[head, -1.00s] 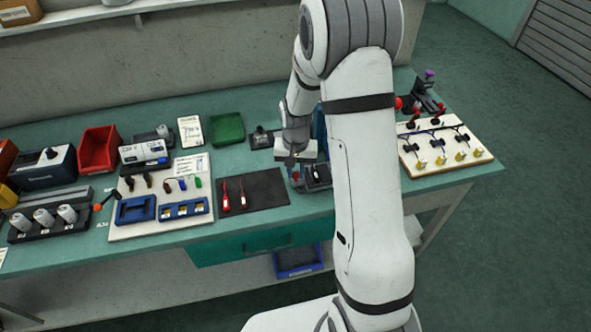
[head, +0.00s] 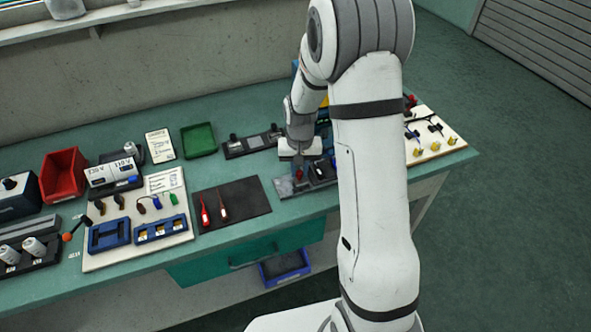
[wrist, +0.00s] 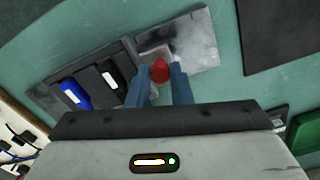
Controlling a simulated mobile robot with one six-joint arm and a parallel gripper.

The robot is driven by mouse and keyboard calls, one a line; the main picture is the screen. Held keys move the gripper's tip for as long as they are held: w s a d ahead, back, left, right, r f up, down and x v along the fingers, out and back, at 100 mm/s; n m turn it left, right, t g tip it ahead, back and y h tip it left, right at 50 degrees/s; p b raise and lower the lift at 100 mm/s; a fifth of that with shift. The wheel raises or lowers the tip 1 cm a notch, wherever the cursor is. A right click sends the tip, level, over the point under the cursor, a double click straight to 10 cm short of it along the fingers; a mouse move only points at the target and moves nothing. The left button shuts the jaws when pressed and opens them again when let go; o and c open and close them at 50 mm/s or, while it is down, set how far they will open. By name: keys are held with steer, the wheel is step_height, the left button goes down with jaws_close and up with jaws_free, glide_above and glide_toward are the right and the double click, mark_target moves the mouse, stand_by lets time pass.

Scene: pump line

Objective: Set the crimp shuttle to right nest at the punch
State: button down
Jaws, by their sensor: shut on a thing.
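In the wrist view my gripper (wrist: 158,88) has its blue fingers closed around a small red knob (wrist: 159,72). The knob stands over a pale block (wrist: 152,52), which looks like the crimp shuttle; the fingers partly hide it. The block sits on a grey base plate (wrist: 195,42), whose bare part lies to its right. Dark slots with a blue piece (wrist: 75,95) and a black piece (wrist: 111,75) are to its left. In the head view my gripper (head: 299,163) is low over the base plate (head: 283,188). The punch and right nest cannot be made out clearly.
A black mat (head: 230,205) with two red-handled tools lies left of the base plate. A dark rail (head: 250,145) and a green tray (head: 198,140) are behind. A pale board (head: 440,147) with yellow parts stands right, partly hidden by my arm.

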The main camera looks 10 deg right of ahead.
steer(key=shift+a, duration=0.1)
steer(key=c, duration=1.3)
jaws_free()
steer(key=shift+s+a, duration=0.1)
step_height(320, 180, up, 7)
steer(key=shift+f, duration=0.1)
steer(key=shift+r, duration=0.5)
